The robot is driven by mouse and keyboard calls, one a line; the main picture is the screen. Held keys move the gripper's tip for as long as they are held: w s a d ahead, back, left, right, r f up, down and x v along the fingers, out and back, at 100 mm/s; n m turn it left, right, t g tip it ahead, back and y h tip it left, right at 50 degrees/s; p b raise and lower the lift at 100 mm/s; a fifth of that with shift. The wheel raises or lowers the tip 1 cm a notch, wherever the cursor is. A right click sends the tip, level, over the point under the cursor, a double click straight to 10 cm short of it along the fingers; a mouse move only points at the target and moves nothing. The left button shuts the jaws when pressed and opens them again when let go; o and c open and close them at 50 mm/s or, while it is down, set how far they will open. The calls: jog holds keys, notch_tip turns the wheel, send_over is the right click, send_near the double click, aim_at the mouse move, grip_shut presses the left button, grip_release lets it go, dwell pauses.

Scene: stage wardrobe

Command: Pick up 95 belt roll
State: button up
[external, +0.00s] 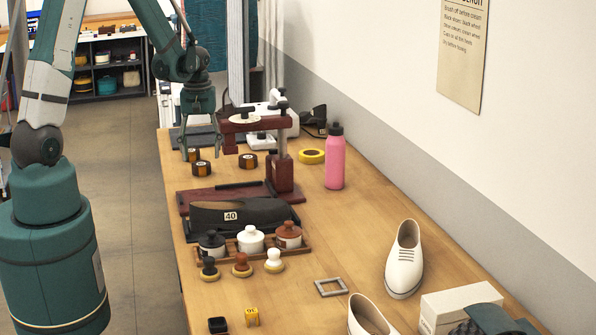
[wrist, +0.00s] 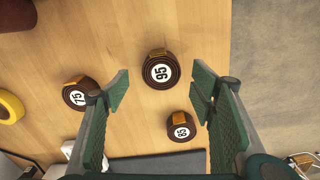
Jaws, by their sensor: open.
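The 95 belt roll (wrist: 162,71) is a dark brown coil with a tan band and a white label reading 95. It lies on the wooden table; in the external view it is the nearer roll (external: 202,168) under my gripper (external: 201,147). In the wrist view my gripper (wrist: 160,90) is open and empty, its green fingers on either side of the 95 roll and nearer the camera. The similar 85 roll (wrist: 181,127) sits close by, below and right in that view. The 75 roll (wrist: 79,93) lies by the left finger.
A dark red press (external: 284,172) stands right of the rolls, with a yellow tape roll (external: 311,156) and pink bottle (external: 335,163) beyond. A dark shoe form (external: 260,216), polish jars (external: 250,239) and white shoes (external: 404,262) are nearer. The table's left edge is close to the rolls.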

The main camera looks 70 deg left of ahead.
aim_at(201, 163)
jog(key=shift+s+a+f, duration=0.1)
jog(key=shift+f, duration=2.05)
jog(key=shift+c, duration=0.3)
jog(key=c, duration=1)
